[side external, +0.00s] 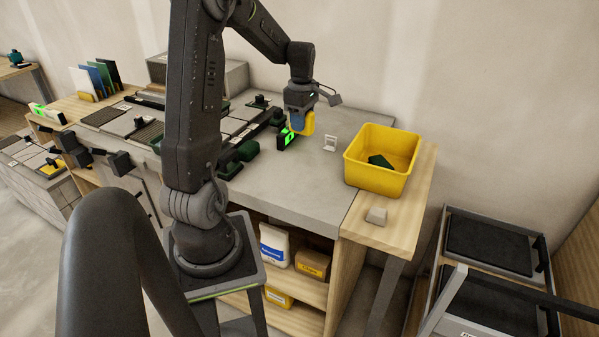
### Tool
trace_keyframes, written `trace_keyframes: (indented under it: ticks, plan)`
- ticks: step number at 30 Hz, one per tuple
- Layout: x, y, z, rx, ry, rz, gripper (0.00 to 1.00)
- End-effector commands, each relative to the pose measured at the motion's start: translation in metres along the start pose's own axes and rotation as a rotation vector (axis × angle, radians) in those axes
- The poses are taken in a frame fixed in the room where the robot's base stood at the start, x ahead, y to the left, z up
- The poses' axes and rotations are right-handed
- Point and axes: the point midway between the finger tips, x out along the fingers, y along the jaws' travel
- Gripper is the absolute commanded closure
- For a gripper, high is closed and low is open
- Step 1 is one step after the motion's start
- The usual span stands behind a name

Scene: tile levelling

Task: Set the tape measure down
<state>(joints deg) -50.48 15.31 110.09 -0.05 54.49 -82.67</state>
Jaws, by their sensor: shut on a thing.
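My gripper (301,108) points down over the grey worktop at the back. It is shut on a yellow thing, which I take to be the tape measure (309,123). The jaws hide part of it. It is small in this view, and I cannot tell whether its lower edge touches the worktop. A black device with a bright green display (287,138) stands right beside it, to the left and in front. I cannot tell whether the two touch.
A yellow bin (366,178) with a dark green piece inside stands at the right. A small white stand (330,143) is just right of my gripper. Dark green blocks (238,158) and grey tiles lie to the left. The front middle of the worktop (295,190) is clear.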

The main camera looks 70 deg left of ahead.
Motion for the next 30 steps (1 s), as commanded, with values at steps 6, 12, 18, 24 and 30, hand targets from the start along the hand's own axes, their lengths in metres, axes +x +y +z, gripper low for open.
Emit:
trace_keyframes:
  ticks: [6,12,18,24,30]
  plan:
    - [0.009,-0.042,0.018,-0.024,0.0,0.001,0.93]
    - [0.03,-0.052,0.021,-0.032,-0.001,-0.005,0.93]
    - [0.053,-0.052,0.021,-0.032,-0.001,-0.003,0.93]
    - [0.081,-0.052,0.021,-0.032,-0.001,-0.005,0.93]
    - [0.092,-0.052,0.021,-0.032,0.0,-0.001,0.93]
